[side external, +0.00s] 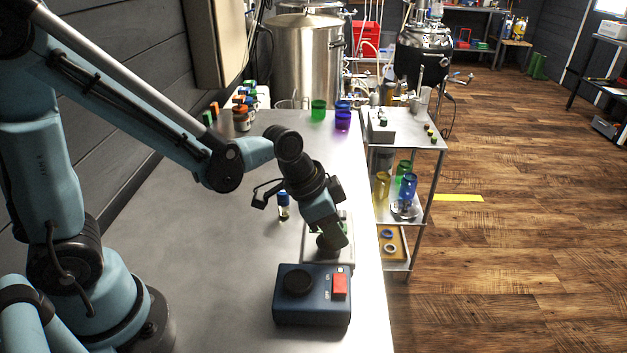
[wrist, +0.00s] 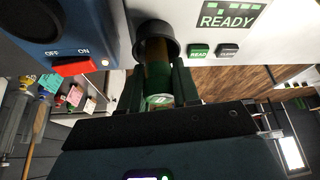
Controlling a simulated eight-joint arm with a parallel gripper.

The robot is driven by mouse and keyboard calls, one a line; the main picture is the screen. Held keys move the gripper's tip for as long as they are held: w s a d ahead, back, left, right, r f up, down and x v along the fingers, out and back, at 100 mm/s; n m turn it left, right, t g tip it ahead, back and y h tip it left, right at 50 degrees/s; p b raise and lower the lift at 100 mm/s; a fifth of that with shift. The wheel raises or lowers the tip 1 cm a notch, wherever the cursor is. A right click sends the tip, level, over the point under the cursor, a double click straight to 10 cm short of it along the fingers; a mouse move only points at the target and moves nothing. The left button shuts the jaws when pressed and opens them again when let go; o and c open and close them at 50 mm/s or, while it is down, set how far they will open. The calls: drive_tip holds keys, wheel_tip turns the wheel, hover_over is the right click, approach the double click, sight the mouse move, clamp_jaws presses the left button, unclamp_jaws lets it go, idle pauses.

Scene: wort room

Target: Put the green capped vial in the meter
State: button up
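The green capped vial (wrist: 158,100) shows in the wrist view between my two dark fingers, its amber glass reaching into the black round port (wrist: 155,42) of the meter. In the side view my gripper (side external: 331,247) is low over the white meter (side external: 345,257) and hides the port and the vial. How deep the vial sits is hidden.
A blue box (side external: 312,312) with a black knob and red switch stands directly in front of the meter. A blue-capped vial (side external: 283,206) stands behind, left of my wrist. Green (side external: 318,110) and purple (side external: 343,121) cups are at the table's far end. The table's left middle is clear.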

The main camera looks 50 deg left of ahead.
drive_tip(key=shift+o, duration=1.4)
drive_tip(key=shift+s+f, duration=0.1)
drive_tip(key=shift+f, duration=0.35)
drive_tip(key=shift+o, duration=0.2)
drive_tip(key=shift+r, duration=0.7)
drive_tip(key=v, duration=1.2)
drive_tip(key=s+a+f+n+t+y, duration=0.2)
drive_tip(key=s+a+f+n+t, duration=0.1)
drive_tip(key=a+n, duration=0.3)
drive_tip(key=shift+a+n+y, duration=0.2)
drive_tip(key=shift+n+y, duration=0.2)
